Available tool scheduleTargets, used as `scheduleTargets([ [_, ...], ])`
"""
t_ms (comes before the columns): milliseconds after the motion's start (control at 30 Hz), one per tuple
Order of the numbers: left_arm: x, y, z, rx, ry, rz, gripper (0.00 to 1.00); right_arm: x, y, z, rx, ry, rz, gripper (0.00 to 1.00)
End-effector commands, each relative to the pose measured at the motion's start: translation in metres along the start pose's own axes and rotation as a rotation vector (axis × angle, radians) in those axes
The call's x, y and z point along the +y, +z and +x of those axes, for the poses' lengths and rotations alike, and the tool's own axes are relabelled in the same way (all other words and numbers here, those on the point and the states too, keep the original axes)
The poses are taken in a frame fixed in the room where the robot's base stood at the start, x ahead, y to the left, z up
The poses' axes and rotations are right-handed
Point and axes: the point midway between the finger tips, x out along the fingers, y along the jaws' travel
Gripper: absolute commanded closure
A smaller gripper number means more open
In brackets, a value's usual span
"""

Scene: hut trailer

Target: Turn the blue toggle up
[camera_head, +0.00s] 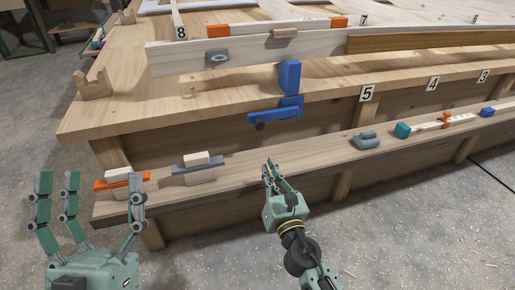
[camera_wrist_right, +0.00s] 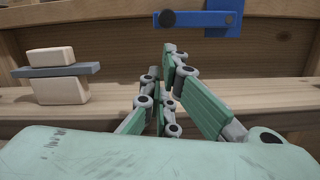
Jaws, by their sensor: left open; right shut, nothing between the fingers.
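A blue toggle (camera_head: 274,114) sits at the front edge of the wooden workbench, its bar roughly level with a dark round knob at its left end. A blue upright block (camera_head: 290,76) stands on the bench top just above it. In the right wrist view the toggle (camera_wrist_right: 200,19) shows at the top, beyond the fingertips. My right gripper (camera_head: 272,168) is shut and empty, below the toggle and apart from it, over the lower shelf. My left gripper (camera_head: 92,190) is open and empty at the lower left, in front of the bench corner.
The lower shelf (camera_head: 330,155) bears pale blocks with an orange strip (camera_head: 122,184), pale blocks with a grey strip (camera_head: 198,162), a grey piece (camera_head: 366,140) and a teal block (camera_head: 403,130). Floor in front is clear.

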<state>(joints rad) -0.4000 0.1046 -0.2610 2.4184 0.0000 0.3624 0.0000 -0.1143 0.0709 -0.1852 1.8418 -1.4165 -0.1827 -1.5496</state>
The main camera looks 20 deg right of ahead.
Motion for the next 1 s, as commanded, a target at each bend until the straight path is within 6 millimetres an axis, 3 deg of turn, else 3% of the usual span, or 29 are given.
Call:
scheduleTargets([
  [333, 0.0, 0.004, 0.0, -0.018, -0.001, 0.001, 0.2, 0.0, 0.0, 0.007, 0.001, -0.001, 0.005, 1.0],
  [600, -0.002, 0.017, 0.0, -0.086, -0.004, 0.004, 0.2, 0.0, 0.001, 0.053, -0.001, -0.001, 0.006, 1.0],
  [800, -0.001, 0.011, -0.001, -0.05, -0.002, 0.003, 0.2, -0.001, -0.001, 0.085, 0.0, -0.002, 0.006, 1.0],
  [1000, 0.0, 0.003, 0.0, -0.012, 0.0, 0.001, 0.2, -0.001, -0.001, 0.099, 0.001, -0.002, 0.007, 1.0],
])
